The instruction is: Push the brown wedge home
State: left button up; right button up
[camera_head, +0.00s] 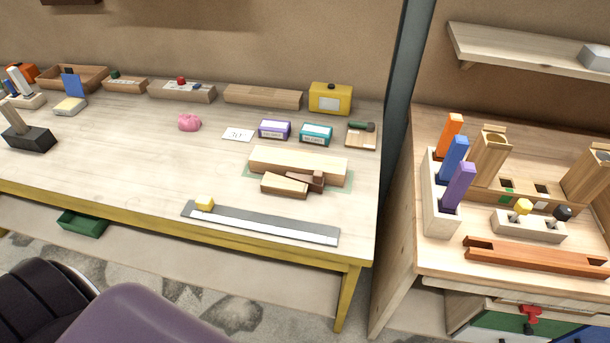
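A brown wedge (317,184) sits on the long wooden bench, partly hidden between two paler wood pieces. A small brown block shows at its right end. Behind it lies a long pale wooden bar (297,162), and in front of it a shorter pale block (284,185) with a darker front face. These pieces rest on or beside a pale green mat (344,179). How deep the wedge sits between the two pieces is too small to tell. Neither of my grippers is in view.
Purple (274,129) and teal (316,134) boxes stand behind the bar. A second workbench (420,255) stands right.

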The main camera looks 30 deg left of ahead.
aim_at(315, 182)
jog(key=j+u, duration=0.25)
jog(key=u, duration=0.25)
jog(key=i+j+u, duration=0.1)
jog(key=u, duration=0.4)
jog(key=i+j, duration=0.05)
jog(key=j, duration=0.05)
